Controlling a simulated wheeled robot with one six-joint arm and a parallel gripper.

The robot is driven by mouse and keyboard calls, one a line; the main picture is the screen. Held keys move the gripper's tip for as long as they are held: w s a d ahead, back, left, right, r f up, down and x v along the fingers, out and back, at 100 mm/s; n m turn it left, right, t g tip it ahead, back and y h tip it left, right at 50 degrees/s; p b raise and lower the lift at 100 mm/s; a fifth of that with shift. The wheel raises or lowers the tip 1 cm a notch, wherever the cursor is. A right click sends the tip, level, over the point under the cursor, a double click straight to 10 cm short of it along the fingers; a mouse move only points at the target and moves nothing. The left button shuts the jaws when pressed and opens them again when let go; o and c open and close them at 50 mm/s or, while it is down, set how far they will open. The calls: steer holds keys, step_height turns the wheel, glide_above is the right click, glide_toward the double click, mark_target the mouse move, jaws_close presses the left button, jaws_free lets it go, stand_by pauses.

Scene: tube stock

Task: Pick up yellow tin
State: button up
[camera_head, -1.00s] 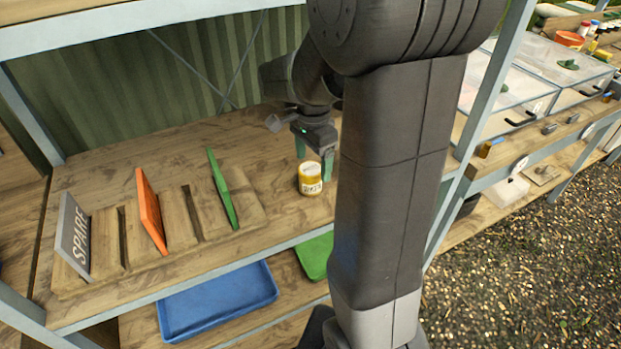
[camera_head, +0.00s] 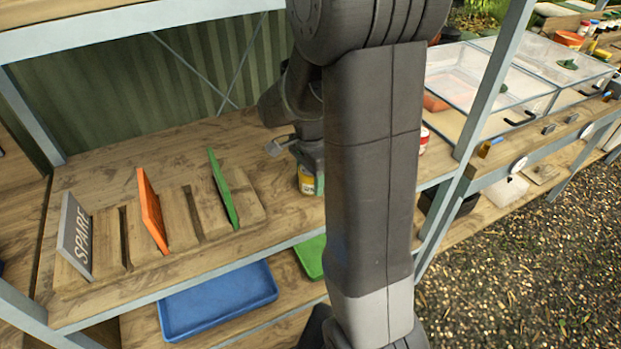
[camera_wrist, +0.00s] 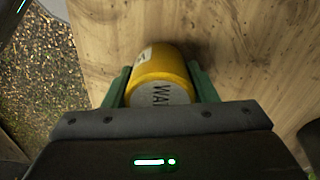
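The yellow tin (camera_head: 307,184) stands on the wooden shelf, half hidden by my gripper (camera_head: 309,160), which is down over it in the head view. In the wrist view the tin (camera_wrist: 160,70) shows its yellow side and a pale lid with dark letters. The green fingers of my gripper (camera_wrist: 160,88) lie on both sides of the tin, very close to it. I cannot tell whether they press on it or leave a small gap.
A wooden rack (camera_head: 190,215) left of the tin holds a grey SPARE plate (camera_head: 75,235), an orange plate (camera_head: 151,212) and a green plate (camera_head: 223,190). A red-and-white tin (camera_head: 424,139) stands right of my arm. Blue (camera_head: 220,300) and green (camera_head: 311,256) trays lie below.

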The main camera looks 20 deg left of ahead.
steer(key=shift+c, duration=0.3)
step_height(320, 180, up, 10)
steer(key=shift+s, duration=0.1)
stand_by(0.3)
